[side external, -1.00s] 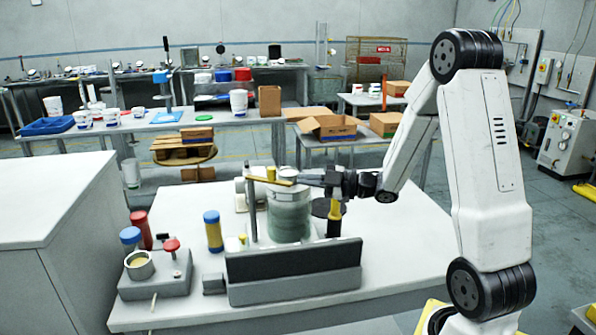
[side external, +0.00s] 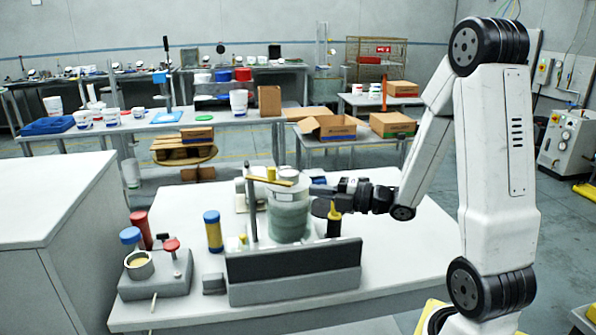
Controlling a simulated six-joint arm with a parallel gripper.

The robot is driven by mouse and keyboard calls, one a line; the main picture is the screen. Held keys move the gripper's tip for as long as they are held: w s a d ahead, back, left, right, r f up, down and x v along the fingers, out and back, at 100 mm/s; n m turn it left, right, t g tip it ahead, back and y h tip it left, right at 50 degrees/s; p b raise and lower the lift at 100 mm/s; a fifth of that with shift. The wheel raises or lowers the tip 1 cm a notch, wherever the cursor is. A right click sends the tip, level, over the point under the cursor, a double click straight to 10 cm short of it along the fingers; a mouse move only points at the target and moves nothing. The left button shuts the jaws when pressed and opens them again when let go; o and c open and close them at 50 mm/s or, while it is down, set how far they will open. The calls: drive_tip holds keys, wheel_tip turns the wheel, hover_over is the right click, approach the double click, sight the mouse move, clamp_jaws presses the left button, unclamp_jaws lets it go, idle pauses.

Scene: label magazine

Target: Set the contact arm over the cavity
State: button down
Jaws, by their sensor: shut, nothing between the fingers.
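A yellow bar (side external: 272,180), which looks like the contact arm, lies across the top of a thin upright post and reaches over a greenish, white-topped cylinder (side external: 289,220). A short yellow knob (side external: 271,173) stands by it. I cannot make out the cavity from this side. My gripper (side external: 315,190) is shut and empty. It points left, just right of the cylinder's top and apart from the yellow bar.
A long dark-faced block (side external: 293,262) stands in front of the cylinder. The tabletop (side external: 400,250) is clear at right.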

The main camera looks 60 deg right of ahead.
sight(276, 184)
drive_tip(key=shift+w, duration=0.1)
drive_tip(key=w, duration=1.1)
drive_tip(key=shift+w+d, duration=0.2)
drive_tip(key=shift+d, duration=0.15)
